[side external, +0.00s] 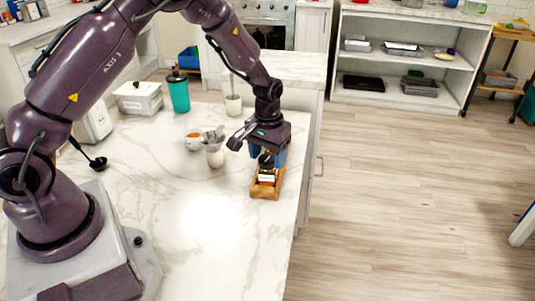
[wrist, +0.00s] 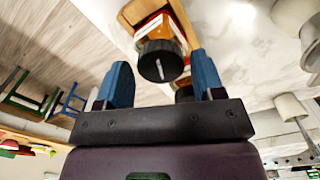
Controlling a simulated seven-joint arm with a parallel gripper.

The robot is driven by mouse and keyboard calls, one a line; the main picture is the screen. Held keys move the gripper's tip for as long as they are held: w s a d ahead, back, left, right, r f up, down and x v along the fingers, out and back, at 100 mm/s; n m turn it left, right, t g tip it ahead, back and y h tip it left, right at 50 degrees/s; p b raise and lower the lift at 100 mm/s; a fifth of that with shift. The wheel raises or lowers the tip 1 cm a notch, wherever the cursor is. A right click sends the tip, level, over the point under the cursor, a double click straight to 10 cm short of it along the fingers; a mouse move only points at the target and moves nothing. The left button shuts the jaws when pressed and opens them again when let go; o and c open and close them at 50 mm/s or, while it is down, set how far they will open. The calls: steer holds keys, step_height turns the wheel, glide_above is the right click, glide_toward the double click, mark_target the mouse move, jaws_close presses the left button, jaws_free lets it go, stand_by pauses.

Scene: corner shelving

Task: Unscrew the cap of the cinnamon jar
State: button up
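A wooden spice rack (side external: 257,192) stands on the marble counter near its right edge, and part of it shows in the wrist view (wrist: 133,12). It holds a jar (side external: 267,178) with a white and orange label and a black cap (wrist: 160,61). A second black cap (wrist: 184,93) shows behind it, partly hidden by my gripper. I cannot read which jar is cinnamon. My gripper (side external: 269,152) points down over the rack. In the wrist view its blue fingers (wrist: 161,66) are apart, with the caps showing between them. I cannot tell if they touch either cap.
A cup with utensils (side external: 215,155), an orange-filled bowl (side external: 194,142), a white canister (side external: 233,105), a teal tumbler (side external: 179,92) and a white box (side external: 138,98) stand left of the rack. The front of the counter (side external: 210,235) is clear. Open shelving (side external: 405,70) stands behind.

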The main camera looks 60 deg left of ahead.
steer(key=shift+o, duration=1)
